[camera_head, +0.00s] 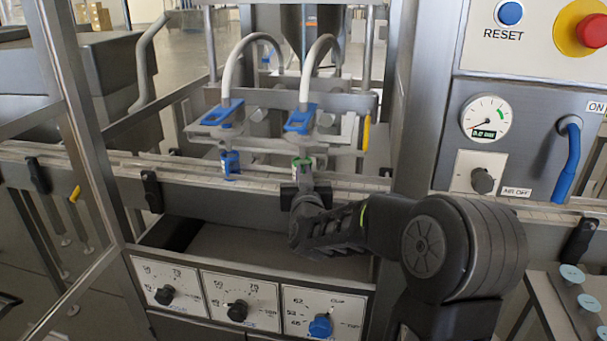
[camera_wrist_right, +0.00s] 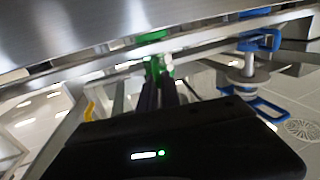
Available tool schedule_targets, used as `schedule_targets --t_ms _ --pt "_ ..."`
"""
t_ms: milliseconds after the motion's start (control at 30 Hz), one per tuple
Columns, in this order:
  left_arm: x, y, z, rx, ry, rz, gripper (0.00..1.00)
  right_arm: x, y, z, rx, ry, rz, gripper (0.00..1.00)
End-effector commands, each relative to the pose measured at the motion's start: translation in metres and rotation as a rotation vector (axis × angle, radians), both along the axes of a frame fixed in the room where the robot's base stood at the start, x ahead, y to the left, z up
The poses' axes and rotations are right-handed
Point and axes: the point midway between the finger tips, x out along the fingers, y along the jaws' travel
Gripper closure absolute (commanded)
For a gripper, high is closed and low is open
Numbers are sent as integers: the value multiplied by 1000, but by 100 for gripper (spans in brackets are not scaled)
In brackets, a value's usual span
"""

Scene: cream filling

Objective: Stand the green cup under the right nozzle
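The green cup (camera_head: 302,166) is small and looks upright, at the conveyor below the right nozzle with its blue handle (camera_head: 300,118). In the right wrist view the green cup (camera_wrist_right: 154,68) is at the fingertips. My right gripper (camera_head: 304,184) reaches it from the front, its fingers close to the cup's lower part. In the right wrist view the dark fingers (camera_wrist_right: 160,88) run up to the cup. Whether they press on it, and whether the cup's base rests on the belt, I cannot see. My left gripper is not in view.
A blue cup (camera_head: 230,163) stands below the left nozzle (camera_head: 222,115), left of the green one. The conveyor rail (camera_head: 250,195) runs across the front. Below it are dial panels (camera_head: 240,300). A control panel with a gauge (camera_head: 487,118) stands at right.

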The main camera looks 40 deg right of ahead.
Motion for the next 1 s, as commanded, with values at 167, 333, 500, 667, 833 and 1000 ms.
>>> schedule_targets --t_ms 167,333,500,667,833,1000 --pt "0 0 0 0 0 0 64 0 0 0 0 0 0 81" --pt "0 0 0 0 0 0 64 0 0 0 0 0 0 67" --pt "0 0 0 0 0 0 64 0 0 0 0 0 0 67" --pt "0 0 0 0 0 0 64 -3 2 0 1 -1 0 67" --pt "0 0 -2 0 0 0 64 -16 14 1 2 -3 1 67" --pt "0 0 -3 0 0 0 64 -38 33 1 0 -3 1 67"
